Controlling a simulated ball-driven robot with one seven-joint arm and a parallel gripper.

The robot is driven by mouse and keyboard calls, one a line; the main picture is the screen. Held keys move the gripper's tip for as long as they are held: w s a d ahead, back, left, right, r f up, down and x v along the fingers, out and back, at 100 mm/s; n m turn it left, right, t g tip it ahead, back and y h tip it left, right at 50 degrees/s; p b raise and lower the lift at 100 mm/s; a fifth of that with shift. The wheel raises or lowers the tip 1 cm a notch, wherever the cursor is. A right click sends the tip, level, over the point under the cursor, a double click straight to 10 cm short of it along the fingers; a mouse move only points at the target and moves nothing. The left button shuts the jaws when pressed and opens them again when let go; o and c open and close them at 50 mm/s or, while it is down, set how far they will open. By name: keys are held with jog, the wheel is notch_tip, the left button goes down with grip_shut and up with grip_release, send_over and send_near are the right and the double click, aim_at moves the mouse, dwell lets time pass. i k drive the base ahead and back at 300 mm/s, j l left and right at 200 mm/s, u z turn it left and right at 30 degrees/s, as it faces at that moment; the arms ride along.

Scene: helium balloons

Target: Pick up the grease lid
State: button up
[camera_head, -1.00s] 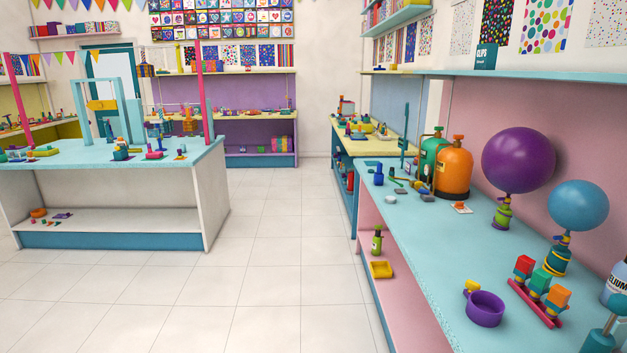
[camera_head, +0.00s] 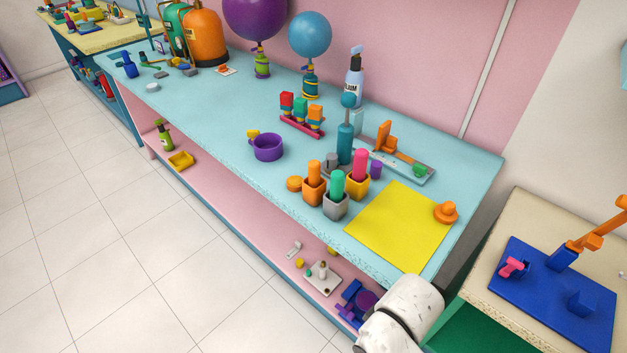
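No thing here is clearly marked as the grease lid, so I cannot tell which it is. A small orange disc (camera_head: 294,184) lies on the light blue counter, just left of an orange pot (camera_head: 313,190). An orange round piece with a knob on top (camera_head: 446,212) sits at the right edge of a yellow sheet (camera_head: 400,228). A purple cup (camera_head: 267,148) stands farther back, with a small yellow piece beside it. A white part of my arm shows at the bottom right; my gripper is not in view.
On the light blue counter (camera_head: 215,110) are a grey pot (camera_head: 336,205) with a green stick, a teal bottle (camera_head: 345,140) and a grey tray (camera_head: 405,168). Balloons stand at the back. A beige table with a blue board (camera_head: 545,300) is at right. Tiled floor (camera_head: 90,230) is clear at left.

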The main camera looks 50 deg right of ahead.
aim_at(445, 213)
jog(key=k+j+z, duration=0.1)
jog(key=z, duration=0.2)
jog(key=i+z, duration=0.1)
jog(key=z, duration=0.85)
